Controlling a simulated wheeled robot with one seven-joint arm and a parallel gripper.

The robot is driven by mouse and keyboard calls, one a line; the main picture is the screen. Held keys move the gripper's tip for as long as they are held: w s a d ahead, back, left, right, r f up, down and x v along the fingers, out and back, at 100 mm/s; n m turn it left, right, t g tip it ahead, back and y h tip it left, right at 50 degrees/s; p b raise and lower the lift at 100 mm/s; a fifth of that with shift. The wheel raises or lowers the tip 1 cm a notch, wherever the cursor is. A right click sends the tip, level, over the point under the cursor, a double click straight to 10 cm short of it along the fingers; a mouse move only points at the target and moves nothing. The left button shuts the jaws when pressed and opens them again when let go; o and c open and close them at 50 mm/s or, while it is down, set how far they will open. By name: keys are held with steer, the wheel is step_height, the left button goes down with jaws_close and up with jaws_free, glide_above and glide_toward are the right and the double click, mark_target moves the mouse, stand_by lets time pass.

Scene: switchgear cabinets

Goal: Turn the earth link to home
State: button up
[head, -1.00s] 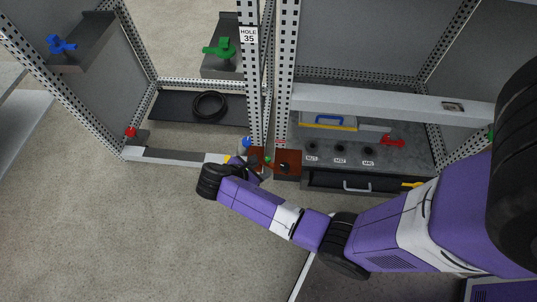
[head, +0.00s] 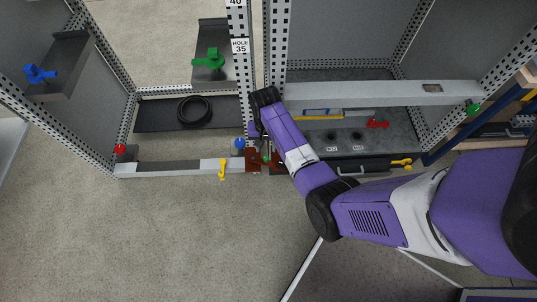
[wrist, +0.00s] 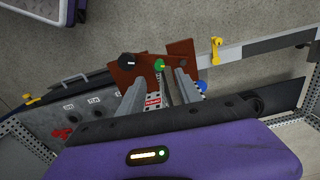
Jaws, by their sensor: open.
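Two reddish-brown plates (wrist: 182,53) stand at the foot of the post between the cabinet bays. They also show in the head view (head: 252,162), partly behind my arm. A green knob (wrist: 159,65) and a black knob (wrist: 127,60) sit on the left brown piece in the wrist view. I cannot tell for sure which part is the earth link. My gripper (wrist: 158,82) is open, its two grey fingers apart on either side of the green knob's line. Contact cannot be told.
A blue knob (wrist: 201,86) is close beside the right finger. A yellow handle (wrist: 216,48) is on the pale rail. A red-and-white label (wrist: 153,100) lies between the fingers. A perforated post (head: 241,80) stands by my wrist. The floor in front is clear.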

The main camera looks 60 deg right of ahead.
mark_target(266, 158)
steer(key=shift+f, duration=0.5)
step_height(266, 158, down, 7)
steer(key=b, duration=0.2)
steer(key=shift+r+b, duration=0.1)
steer(key=shift+b, duration=0.25)
jaws_close()
stand_by(0.9)
